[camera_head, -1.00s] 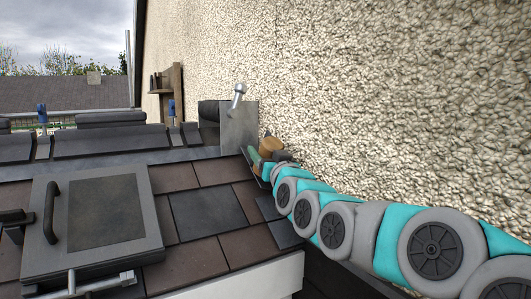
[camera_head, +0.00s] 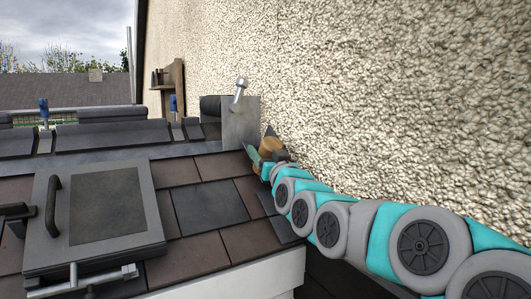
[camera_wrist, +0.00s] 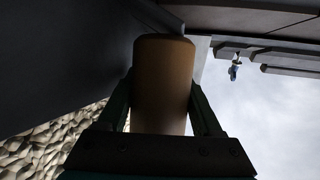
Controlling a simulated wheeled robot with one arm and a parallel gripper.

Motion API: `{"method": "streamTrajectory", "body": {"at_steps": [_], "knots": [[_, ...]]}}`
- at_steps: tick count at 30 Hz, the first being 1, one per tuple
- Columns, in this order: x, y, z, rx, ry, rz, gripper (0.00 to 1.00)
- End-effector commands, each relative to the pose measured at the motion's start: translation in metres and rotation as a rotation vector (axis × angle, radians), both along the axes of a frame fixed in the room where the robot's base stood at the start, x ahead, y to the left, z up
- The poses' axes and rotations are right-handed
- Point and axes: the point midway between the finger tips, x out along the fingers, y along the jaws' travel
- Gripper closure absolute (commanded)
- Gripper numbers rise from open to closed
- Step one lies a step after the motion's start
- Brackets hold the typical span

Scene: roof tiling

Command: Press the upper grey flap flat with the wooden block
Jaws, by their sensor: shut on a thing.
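The wooden block (camera_head: 271,146) is a tan, rounded piece at the foot of the pebbled wall. My gripper (camera_head: 265,155) is shut on it. In the wrist view the block (camera_wrist: 162,85) stands between my two dark green fingers, its far end close to a dark grey surface (camera_wrist: 75,60). I cannot tell whether they touch. An upright grey sheet (camera_head: 238,122) stands against the wall, left of and above the block in the head view. A small dark pointed piece shows just above the block; I cannot tell whether this is the upper flap.
A metal tool (camera_head: 240,88) with a round head is at the top of the grey sheet. Brown and grey roof tiles (camera_head: 205,205) lie left of my arm. A framed hatch (camera_head: 95,215) with a handle sits at lower left. The pebbled wall (camera_head: 400,100) bounds the right side.

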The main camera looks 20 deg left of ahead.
Motion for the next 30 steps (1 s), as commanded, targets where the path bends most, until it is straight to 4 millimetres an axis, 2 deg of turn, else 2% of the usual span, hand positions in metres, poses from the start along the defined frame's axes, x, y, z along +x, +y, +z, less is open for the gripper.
{"method": "streamTrajectory", "body": {"at_steps": [30], "knots": [[0.009, 0.010, -0.021, -0.002, 0.002, 0.000, 0.89]]}}
